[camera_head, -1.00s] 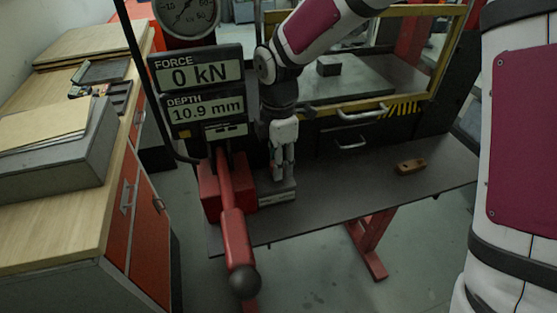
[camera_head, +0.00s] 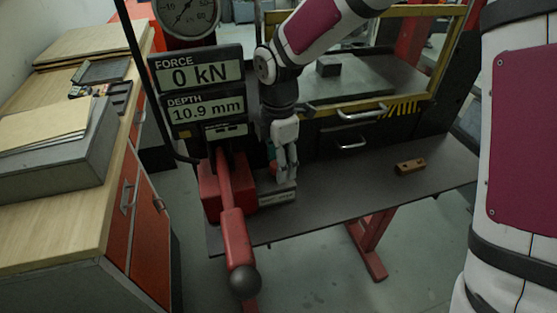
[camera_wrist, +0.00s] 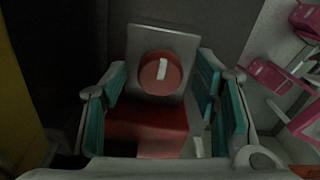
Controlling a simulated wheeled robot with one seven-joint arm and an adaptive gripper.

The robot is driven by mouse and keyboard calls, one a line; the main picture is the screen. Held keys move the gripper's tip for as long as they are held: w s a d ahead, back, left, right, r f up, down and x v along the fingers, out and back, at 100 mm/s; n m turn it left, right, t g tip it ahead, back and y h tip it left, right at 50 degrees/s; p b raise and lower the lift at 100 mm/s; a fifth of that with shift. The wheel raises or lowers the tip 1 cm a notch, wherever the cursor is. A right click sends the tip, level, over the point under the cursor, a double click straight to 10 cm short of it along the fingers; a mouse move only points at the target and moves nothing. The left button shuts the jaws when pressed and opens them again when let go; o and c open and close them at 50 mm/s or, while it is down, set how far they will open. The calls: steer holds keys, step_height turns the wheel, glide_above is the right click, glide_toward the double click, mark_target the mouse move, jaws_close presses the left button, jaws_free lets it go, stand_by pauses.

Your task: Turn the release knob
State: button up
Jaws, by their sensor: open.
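The release knob (camera_wrist: 160,73) is a round red disc with a pale vertical mark. It sits on a grey plate (camera_wrist: 185,43) above a red block (camera_wrist: 147,123) in the wrist view. My gripper (camera_wrist: 162,82) is open, with teal pads left and right of the knob. Gaps show between the pads and the knob, and I see no contact. In the head view my gripper (camera_head: 284,178) points down beside the red pump body (camera_head: 209,190), just right of the lever. The knob is hard to make out there.
The display (camera_head: 205,90) reads 0 kN and 10.9 mm. A brown block (camera_head: 410,167) lies on the dark bench (camera_head: 350,190). A wooden cabinet (camera_head: 110,190) stands left.

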step_height(320, 180, up, 12)
stand_by(0.6)
steer(key=s+d+r+m+t, duration=0.3)
steer(key=s+d+r+m, duration=0.5)
steer(key=s+d+m, duration=0.3)
steer(key=s+d+m+t, duration=0.2)
steer(key=s+d+m, duration=0.5)
steer(key=s+m, duration=0.3)
steer(key=shift+d+f+m+t, duration=0.15)
steer(key=shift+d+m+t, duration=0.15)
steer(key=shift+m, duration=0.8)
